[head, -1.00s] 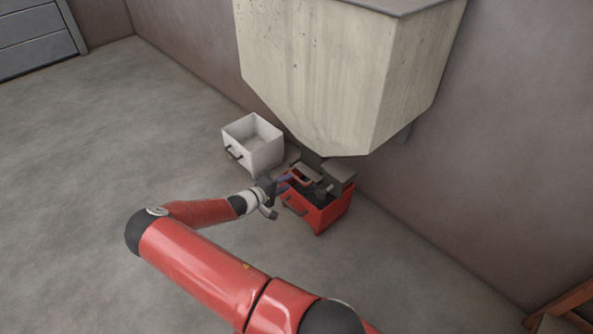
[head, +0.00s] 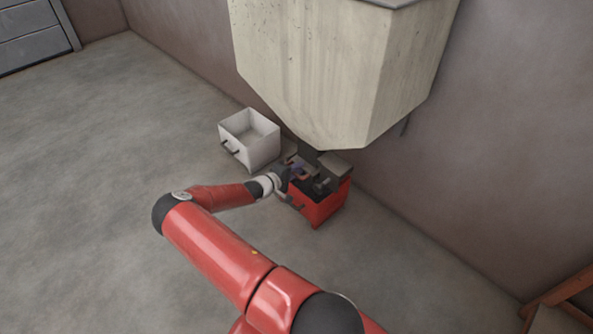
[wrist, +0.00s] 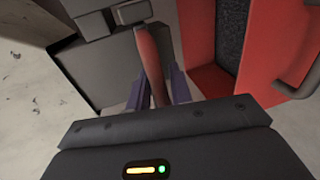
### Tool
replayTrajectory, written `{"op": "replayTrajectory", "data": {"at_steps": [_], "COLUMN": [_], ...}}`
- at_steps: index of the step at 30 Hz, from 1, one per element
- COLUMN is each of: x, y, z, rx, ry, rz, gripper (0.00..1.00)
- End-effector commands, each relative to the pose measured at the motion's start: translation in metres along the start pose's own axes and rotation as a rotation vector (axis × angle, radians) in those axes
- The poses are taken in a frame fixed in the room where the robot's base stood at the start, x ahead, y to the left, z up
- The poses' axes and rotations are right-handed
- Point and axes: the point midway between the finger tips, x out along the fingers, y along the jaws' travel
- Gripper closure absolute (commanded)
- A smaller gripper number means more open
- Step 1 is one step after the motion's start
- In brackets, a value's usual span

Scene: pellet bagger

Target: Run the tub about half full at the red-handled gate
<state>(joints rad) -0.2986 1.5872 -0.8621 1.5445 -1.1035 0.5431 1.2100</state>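The red tub (head: 322,211) stands on the floor under the hopper's outlet; it also shows in the wrist view (wrist: 275,60). Its inside looks dark, with a dark grainy strip (wrist: 231,35) in the wrist view; I cannot tell the fill level. The gate's red handle (wrist: 152,60) stands out from the dark outlet housing (wrist: 95,65). My gripper (wrist: 158,92) is at the handle, its purple fingers on either side of it. The fingers look apart, with a gap beside the handle. In the head view my gripper (head: 291,172) is small and partly hidden among the outlet parts.
A white tub (head: 250,145), looking empty, stands on the floor left of the red one. The large pale hopper (head: 330,80) hangs above the outlet by the wall. An orange-brown frame (head: 565,300) is at lower right. The floor at left is clear.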

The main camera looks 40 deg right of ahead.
Motion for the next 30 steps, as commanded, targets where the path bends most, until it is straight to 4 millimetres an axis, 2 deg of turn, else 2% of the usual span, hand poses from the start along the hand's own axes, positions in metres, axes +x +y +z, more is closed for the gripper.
{"op": "replayTrajectory", "data": {"at_steps": [1, 4, 12, 20, 27, 28, 30], "x": [0.000, 0.000, -0.003, -0.035, -0.035, -0.035, -0.035], "y": [-0.001, -0.002, -0.005, -0.013, -0.014, -0.014, -0.014], "z": [0.000, 0.000, 0.000, 0.001, 0.002, 0.002, 0.002], "rx": [0.000, -0.001, -0.002, -0.002, -0.003, -0.003, -0.003], "ry": [0.000, 0.000, 0.001, 0.001, 0.000, 0.000, 0.000], "rz": [-0.003, -0.005, -0.010, -0.014, -0.014, -0.014, -0.013], "gripper": [0.88, 1.00, 1.00, 1.00, 1.00, 0.80, 0.70]}}
